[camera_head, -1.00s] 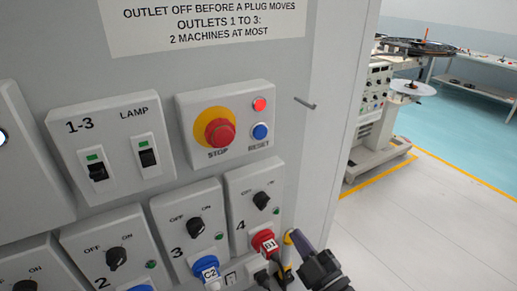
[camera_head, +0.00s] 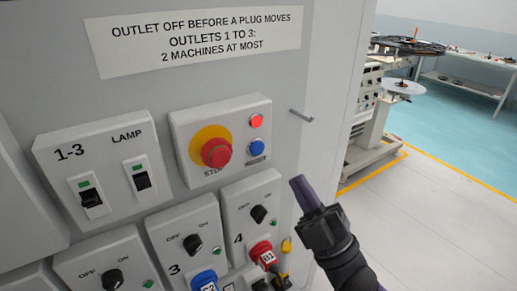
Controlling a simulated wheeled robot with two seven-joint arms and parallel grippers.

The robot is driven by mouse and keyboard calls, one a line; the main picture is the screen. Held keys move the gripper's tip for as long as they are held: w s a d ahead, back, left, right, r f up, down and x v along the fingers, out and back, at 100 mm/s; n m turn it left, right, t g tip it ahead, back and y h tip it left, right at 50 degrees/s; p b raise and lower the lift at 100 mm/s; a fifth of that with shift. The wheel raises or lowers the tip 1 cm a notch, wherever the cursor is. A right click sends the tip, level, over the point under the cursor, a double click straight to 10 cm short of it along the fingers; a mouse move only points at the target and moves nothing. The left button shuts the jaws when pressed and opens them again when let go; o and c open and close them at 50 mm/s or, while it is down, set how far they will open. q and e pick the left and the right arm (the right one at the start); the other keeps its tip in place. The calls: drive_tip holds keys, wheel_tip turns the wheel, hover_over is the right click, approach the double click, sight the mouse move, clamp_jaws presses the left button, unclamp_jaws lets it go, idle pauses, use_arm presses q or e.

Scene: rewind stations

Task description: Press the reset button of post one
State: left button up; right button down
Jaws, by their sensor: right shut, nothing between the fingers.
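The grey panel carries a box (camera_head: 184,119) with a red mushroom STOP button (camera_head: 216,152) on a yellow disc. To its right a red lamp (camera_head: 256,121) is lit above the blue reset button (camera_head: 256,148), whose label is partly readable below it. My right gripper (camera_head: 301,186) is dark, shut and empty, pointing up in front of the panel's right edge. Its tip is below and right of the blue button and apart from it in the picture. My left gripper is not in view.
Outlet 4 (camera_head: 238,214) with a red plug marked B1 (camera_head: 262,253) sits left of my right gripper. A small hook (camera_head: 301,115) sticks out above it. Outlet 3 (camera_head: 172,232) and two switches marked 1-3 and LAMP are further left. Open floor lies right of the panel.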

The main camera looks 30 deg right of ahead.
sight(257, 148)
drive_tip(key=w+b, duration=0.2)
drive_tip(key=w, duration=0.6)
drive_tip(key=shift+a, duration=0.35)
idle(1.0)
idle(0.5)
drive_tip(key=shift+w+b, duration=0.1)
drive_tip(key=shift+b, duration=0.2)
drive_tip(key=shift+w, duration=0.3)
drive_tip(key=shift+w, duration=0.1)
